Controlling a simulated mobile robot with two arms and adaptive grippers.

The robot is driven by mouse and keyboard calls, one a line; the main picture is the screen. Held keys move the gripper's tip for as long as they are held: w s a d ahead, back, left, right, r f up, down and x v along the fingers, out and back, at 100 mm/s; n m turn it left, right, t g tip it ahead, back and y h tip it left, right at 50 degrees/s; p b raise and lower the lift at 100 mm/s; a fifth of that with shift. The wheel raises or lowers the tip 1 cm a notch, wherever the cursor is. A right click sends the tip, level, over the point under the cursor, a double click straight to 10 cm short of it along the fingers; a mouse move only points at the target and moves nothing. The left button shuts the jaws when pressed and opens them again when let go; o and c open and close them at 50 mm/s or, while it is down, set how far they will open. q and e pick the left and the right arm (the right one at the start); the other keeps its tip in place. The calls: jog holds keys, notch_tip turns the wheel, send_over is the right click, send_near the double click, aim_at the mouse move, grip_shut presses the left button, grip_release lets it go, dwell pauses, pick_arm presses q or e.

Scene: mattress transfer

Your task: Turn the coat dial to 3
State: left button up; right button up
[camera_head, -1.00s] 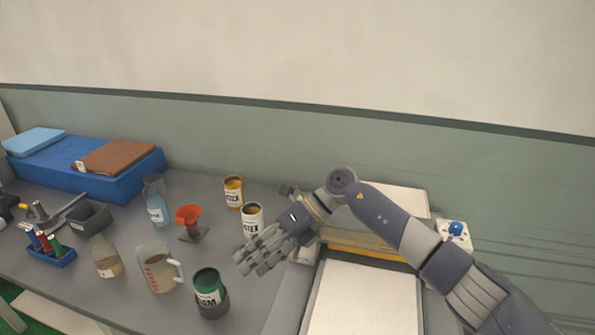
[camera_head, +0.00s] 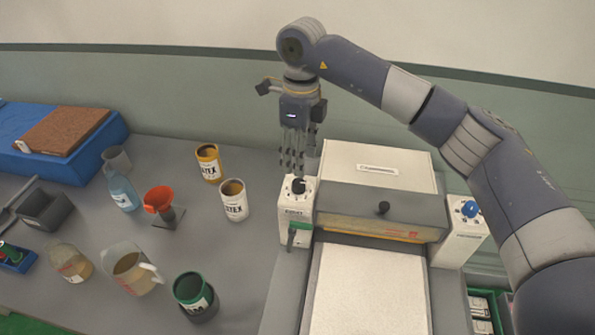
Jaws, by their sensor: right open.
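The coat dial (camera_head: 299,187) is a small black knob on top of the white left housing (camera_head: 296,222) of the coating machine. A dark label with small lettering sits below it. I cannot read the dial's setting. My right gripper (camera_head: 292,168) points down just above and behind the dial, with its fingers apart and nothing in them. The fingertips are very close to the knob; I cannot tell whether they touch it. My left gripper is not in view.
The machine's white bed (camera_head: 370,290) lies in front. A blue knob (camera_head: 469,208) is on the right housing.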

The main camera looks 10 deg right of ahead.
aim_at(298, 182)
notch_tip(298, 182, down, 6)
jog(key=shift+p, duration=1.05)
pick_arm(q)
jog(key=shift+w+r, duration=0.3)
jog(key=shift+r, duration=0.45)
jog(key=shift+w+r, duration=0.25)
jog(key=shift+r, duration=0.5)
pick_arm(e)
jog(key=shift+a+f, duration=0.1)
jog(key=shift+f, duration=0.6)
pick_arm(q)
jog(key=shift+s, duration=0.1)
pick_arm(e)
jog(key=c, duration=1)
